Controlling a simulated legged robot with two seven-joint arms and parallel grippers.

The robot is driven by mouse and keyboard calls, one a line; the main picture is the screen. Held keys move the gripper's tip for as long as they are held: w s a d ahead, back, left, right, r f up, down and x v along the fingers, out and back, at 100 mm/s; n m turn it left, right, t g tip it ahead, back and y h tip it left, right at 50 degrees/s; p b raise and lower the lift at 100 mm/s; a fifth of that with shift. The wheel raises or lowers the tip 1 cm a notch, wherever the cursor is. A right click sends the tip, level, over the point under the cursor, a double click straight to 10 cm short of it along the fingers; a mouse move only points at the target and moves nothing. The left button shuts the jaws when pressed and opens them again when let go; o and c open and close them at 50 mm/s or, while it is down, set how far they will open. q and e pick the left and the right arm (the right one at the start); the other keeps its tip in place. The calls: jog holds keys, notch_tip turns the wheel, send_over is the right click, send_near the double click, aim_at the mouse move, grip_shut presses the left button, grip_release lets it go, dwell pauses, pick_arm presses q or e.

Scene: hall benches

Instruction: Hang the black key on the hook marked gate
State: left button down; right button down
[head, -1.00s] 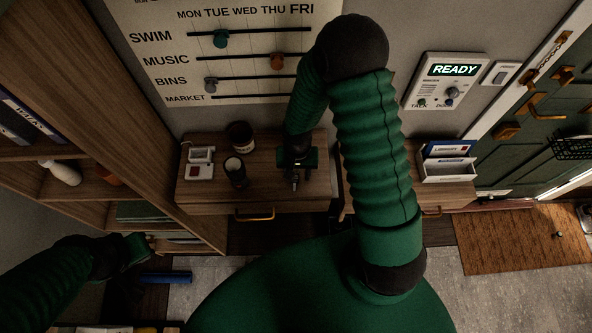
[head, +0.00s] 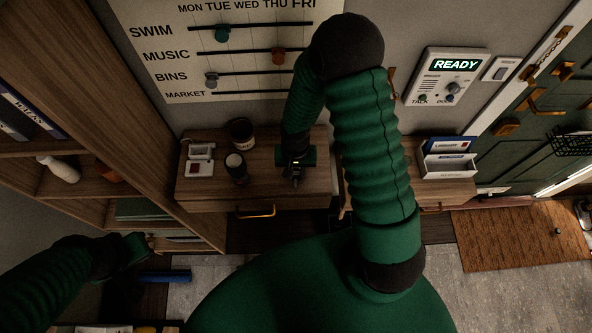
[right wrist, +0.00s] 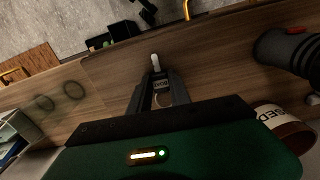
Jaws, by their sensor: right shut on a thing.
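My right gripper (head: 295,181) is over the front part of the wooden cabinet top (head: 208,200). In the right wrist view its dark fingers (right wrist: 157,92) are shut on a small tagged thing (right wrist: 155,62). A pale tip sticks out past the fingers and a small lettered label shows between them; I cannot read it surely or tell whether this is the black key. My left gripper (head: 145,246) is at the lower left, beside the shelf unit; its jaws are too dark to judge. I see no hook marked gate.
A letter holder (head: 449,163) stands at right. A tall shelf unit (head: 130,110) bounds the left, a green door (head: 530,130) the right.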

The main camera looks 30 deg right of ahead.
notch_tip(320, 180, up, 2)
jog(key=shift+a+r+p, duration=0.1)
jog(key=shift+a+p, duration=0.05)
jog(key=shift+p, duration=0.85)
notch_tip(320, 180, up, 3)
jog(key=p, duration=0.2)
jog(key=shift+r+p, duration=0.1)
jog(key=shift+p, duration=0.3)
notch_tip(320, 180, up, 3)
jog(key=shift+f+p, duration=0.15)
jog(key=shift+p, duration=1.05)
